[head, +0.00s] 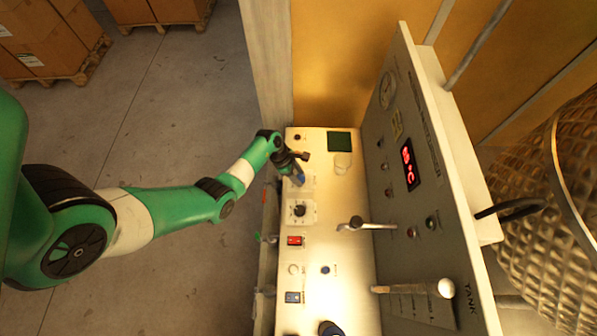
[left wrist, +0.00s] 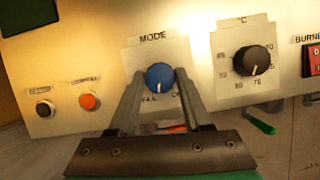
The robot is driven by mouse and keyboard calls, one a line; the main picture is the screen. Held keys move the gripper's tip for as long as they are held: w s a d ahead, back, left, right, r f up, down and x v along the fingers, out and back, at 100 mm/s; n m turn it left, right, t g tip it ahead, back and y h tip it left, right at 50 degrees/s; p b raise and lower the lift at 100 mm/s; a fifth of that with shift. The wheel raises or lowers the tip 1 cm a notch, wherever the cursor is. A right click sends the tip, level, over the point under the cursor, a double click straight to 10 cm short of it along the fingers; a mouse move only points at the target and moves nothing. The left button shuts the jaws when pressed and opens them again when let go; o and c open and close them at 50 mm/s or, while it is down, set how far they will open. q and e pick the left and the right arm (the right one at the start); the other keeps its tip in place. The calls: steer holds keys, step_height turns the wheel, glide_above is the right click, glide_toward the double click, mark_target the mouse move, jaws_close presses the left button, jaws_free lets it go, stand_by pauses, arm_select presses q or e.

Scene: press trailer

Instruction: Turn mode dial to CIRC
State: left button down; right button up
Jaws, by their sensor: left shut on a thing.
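The mode dial is a round blue knob (left wrist: 160,76) on a white plate marked MODE. My left gripper (left wrist: 161,82) is shut on it, one finger on each side, in the left wrist view. A pale pointer mark shows at the lower part of the knob, pointing roughly down. In the head view my left gripper (head: 294,174) reaches down to the far left part of the panel. My right gripper is not in view.
A black temperature dial (left wrist: 252,60) is right of the mode dial, then a red burner switch (head: 295,241). Two levers (head: 365,224) (head: 412,289) project from the upright panel with a red display (head: 409,165).

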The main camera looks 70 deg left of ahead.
arm_select(q)
steer(key=n+p, duration=0.1)
steer(key=n+y+p, duration=0.1)
steer(key=n, duration=0.1)
steer(key=n+p, duration=0.1)
steer(key=p, duration=0.1)
steer(key=shift+d+r+n+t+y, duration=0.2)
steer(key=shift+r+n+t+y, duration=0.05)
steer(key=shift+n+t+y, duration=0.05)
steer(key=n+y+p, duration=0.1)
steer(key=n+p, duration=0.1)
steer(key=p, duration=0.2)
steer(key=shift+n, duration=0.3)
steer(key=shift+f+n+p, duration=0.2)
steer(key=shift+n+p, duration=0.2)
steer(key=shift+y, duration=0.3)
steer(key=shift+n, duration=0.4)
steer(key=shift+c, duration=1.7)
jaws_free()
